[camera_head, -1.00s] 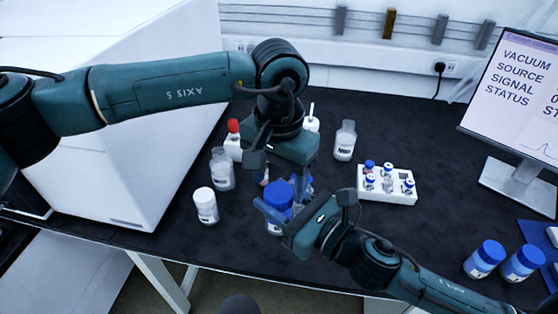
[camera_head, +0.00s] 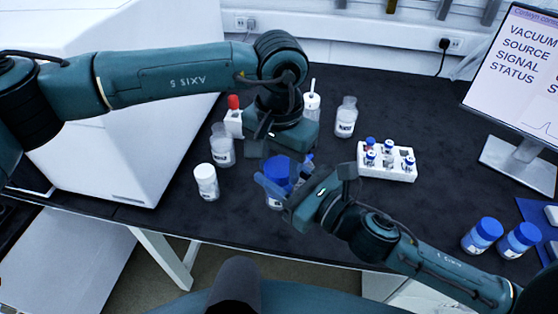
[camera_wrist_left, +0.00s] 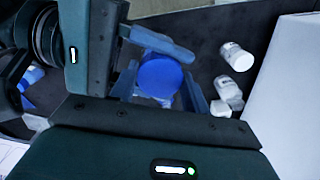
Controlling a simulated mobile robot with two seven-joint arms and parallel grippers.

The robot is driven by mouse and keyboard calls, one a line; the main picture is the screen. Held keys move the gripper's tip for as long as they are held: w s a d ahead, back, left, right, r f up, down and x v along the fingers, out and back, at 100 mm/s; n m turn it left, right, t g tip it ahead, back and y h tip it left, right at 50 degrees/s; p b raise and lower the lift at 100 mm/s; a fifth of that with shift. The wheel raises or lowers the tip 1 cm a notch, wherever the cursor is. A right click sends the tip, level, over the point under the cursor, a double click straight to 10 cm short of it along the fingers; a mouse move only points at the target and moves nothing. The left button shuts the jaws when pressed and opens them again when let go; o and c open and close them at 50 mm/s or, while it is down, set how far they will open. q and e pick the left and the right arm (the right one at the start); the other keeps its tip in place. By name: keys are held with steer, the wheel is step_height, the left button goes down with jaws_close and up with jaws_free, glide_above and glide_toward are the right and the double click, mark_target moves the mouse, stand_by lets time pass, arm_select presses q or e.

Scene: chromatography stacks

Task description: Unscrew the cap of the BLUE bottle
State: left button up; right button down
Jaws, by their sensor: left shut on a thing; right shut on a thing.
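The blue bottle's blue cap (camera_head: 277,169) shows between my two grippers in the head view, with a little of the bottle (camera_head: 274,203) below it. The cap (camera_wrist_left: 160,77) also shows in the left wrist view, upright and on the bottle. My right gripper (camera_head: 280,180) comes from the lower right, its blue-grey fingers shut around the cap. My left gripper (camera_wrist_left: 160,92) is shut on the bottle, its fingers lower than the right one's. In the head view, its fingers are largely hidden. I cannot see a gap between cap and bottle.
A white-capped bottle (camera_head: 206,181) and a clear bottle (camera_head: 222,146) stand close on the left. Another clear bottle (camera_head: 346,117) is behind. A white vial rack (camera_head: 387,174) stands right. Two blue-capped bottles (camera_head: 483,236) (camera_head: 519,240) and a monitor (camera_head: 517,82) are far right.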

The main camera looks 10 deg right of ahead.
arm_select(q)
steer(key=shift+c, duration=0.8)
steer(key=shift+n, duration=1.7)
steer(key=o, duration=1.1)
steer(key=shift+r, duration=0.1)
